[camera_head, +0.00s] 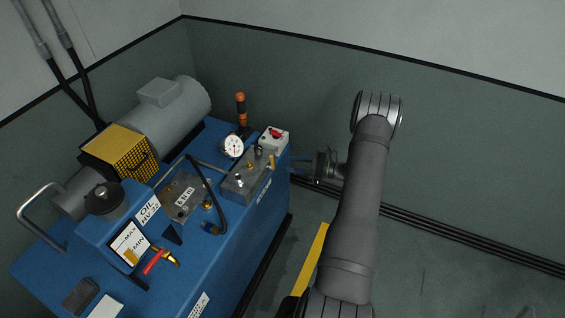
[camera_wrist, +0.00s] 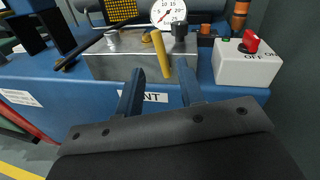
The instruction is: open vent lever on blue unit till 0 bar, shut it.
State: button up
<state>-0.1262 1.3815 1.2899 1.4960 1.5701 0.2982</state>
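The blue unit (camera_head: 235,235) fills the left half of the head view. Its yellow vent lever (camera_wrist: 161,55) hangs down, slightly tilted, at the front of a grey metal block (camera_wrist: 120,62), above a label partly hidden by my finger. The lever also shows in the head view (camera_head: 271,161). A round white gauge (camera_wrist: 168,12) stands behind the block; it also shows in the head view (camera_head: 233,146). Its reading is too small to tell surely. My gripper (camera_wrist: 161,78) is open and empty, its fingers either side of the lever's line and apparently short of it.
A white switch box (camera_wrist: 245,68) with a red knob stands right of the block. An orange-and-black handle (camera_head: 241,108) rises behind the gauge. A red-handled valve (camera_head: 155,262) is at the unit's near end. Free floor lies right of the unit.

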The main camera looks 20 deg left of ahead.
jog(key=w+d, duration=0.2)
jog(key=d, duration=0.8)
jog(key=shift+d+r, duration=0.2)
jog(key=shift+d, duration=0.2)
jog(key=shift+a, duration=0.1)
jog(key=s+a, duration=0.3)
jog(key=a, duration=1.4)
jog(key=shift+s+f, duration=0.15)
jog(key=shift+f, duration=0.15)
jog(key=w+d, duration=0.3)
jog(key=d, duration=1.4)
jog(key=s+a+n, duration=0.1)
jog(key=s+a, duration=0.1)
jog(key=a, duration=0.6)
jog(key=s+a, duration=0.2)
jog(key=a, duration=0.7)
jog(key=shift+n, duration=0.4)
